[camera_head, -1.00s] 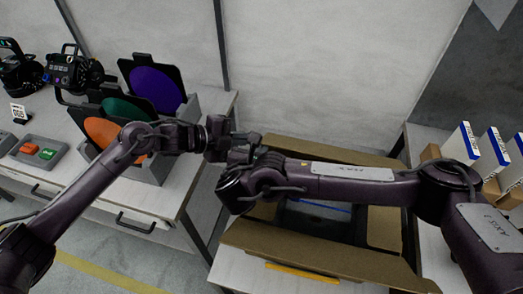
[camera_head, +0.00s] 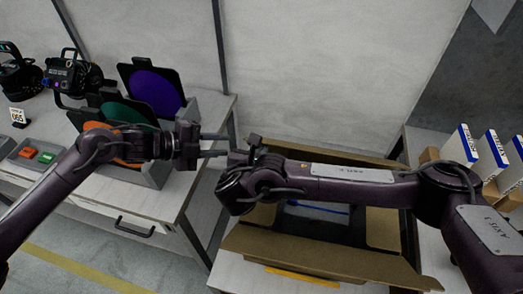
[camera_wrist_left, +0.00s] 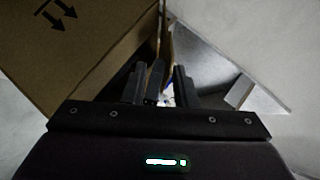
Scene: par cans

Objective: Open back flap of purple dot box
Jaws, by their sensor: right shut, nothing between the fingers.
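An open cardboard box (camera_head: 320,256) stands on the right-hand table, with its front flap folded outward; no purple dot shows on it. Its back edge or flap (camera_head: 330,154) is a brown strip behind my right arm, partly hidden. Side flaps and a dark inside with a blue stripe show. My left gripper (camera_head: 222,146) is open left of the box's back corner, fingers pointing right. In the left wrist view its fingers (camera_wrist_left: 160,85) are apart, with a dark piece between or beyond them that I cannot identify. My right gripper (camera_head: 246,146) is shut and empty, close to the left fingertips, partly hidden.
White-and-blue boxes (camera_head: 462,147) stand at the right. A wall is behind. Floor shows between the tables.

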